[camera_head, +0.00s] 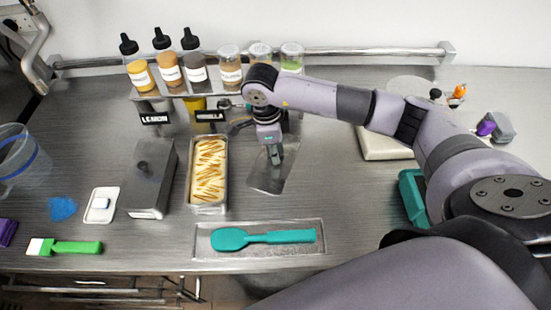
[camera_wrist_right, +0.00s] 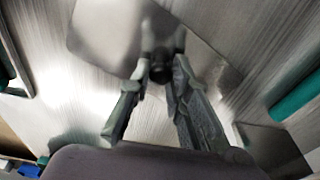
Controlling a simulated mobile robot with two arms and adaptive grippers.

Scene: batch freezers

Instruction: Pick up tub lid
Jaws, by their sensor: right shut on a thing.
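The metal tub lid (camera_head: 288,178) is a flat grey plate to the right of the open tub of pale ice cream with brown stripes (camera_head: 208,170). My right gripper (camera_head: 274,158) points down over it. In the right wrist view, the fingers of my right gripper (camera_wrist_right: 160,72) are closed around the dark knob of the lid (camera_wrist_right: 105,35). I cannot tell whether the lid touches the bench or is just above it. A second tub (camera_head: 150,185) at the left has its lid on, with a dark knob. My left gripper is not in view.
A teal spatula (camera_head: 262,237) lies in a tray (camera_head: 320,228) in front. A green brush (camera_head: 70,247) and a small white dish (camera_head: 101,205) are at the left. Bottles (camera_head: 167,65) and jars stand behind. A white board (camera_head: 385,146) is at the right.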

